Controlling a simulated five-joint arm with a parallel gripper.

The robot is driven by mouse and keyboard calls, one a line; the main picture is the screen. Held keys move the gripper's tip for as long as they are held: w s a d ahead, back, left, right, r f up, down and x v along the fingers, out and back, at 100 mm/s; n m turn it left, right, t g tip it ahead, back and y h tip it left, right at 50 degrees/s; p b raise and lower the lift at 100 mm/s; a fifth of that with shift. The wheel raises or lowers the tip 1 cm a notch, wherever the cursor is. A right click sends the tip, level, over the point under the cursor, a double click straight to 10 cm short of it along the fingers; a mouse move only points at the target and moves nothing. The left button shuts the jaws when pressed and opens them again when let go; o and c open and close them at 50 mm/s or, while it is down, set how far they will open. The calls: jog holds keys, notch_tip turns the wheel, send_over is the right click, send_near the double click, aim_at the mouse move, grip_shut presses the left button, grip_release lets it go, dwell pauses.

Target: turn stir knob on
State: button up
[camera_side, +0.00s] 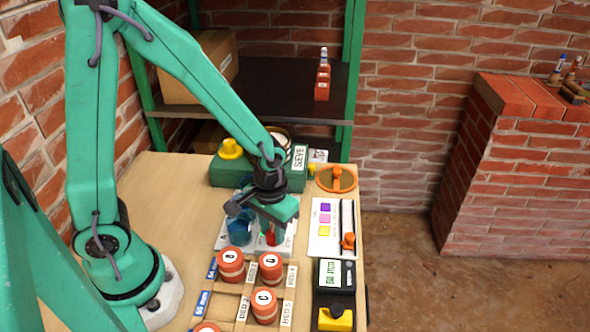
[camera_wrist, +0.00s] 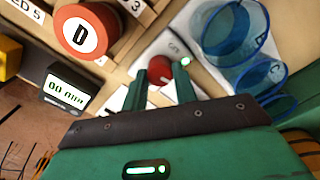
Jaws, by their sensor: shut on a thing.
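The stir knob (camera_wrist: 160,69) is a red round knob with a pale mark, on a white plate (camera_wrist: 177,47) lettered STIR. My gripper (camera_wrist: 161,74) points down at it, with one green finger on each side, and is shut on it. In the side view, a bit of the red knob (camera_side: 271,238) shows below my gripper (camera_side: 272,224), and the rest is hidden by the fingers. A small green light (camera_wrist: 185,61) shows beside the right finger in the wrist view.
Clear blue beakers (camera_wrist: 235,32) stand close beside my gripper. Red-capped jars (camera_side: 231,264) sit in a wooden rack in front. A timer (camera_side: 335,274) and a yellow block (camera_side: 335,318) are at the front right. A green sieve box (camera_side: 232,176) stands behind.

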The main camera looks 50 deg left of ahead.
aim_at(273, 233)
jog(key=shift+m, duration=1.2)
jog(key=o, duration=1)
jog(key=shift+r, duration=0.1)
jog(key=shift+r, duration=3.85)
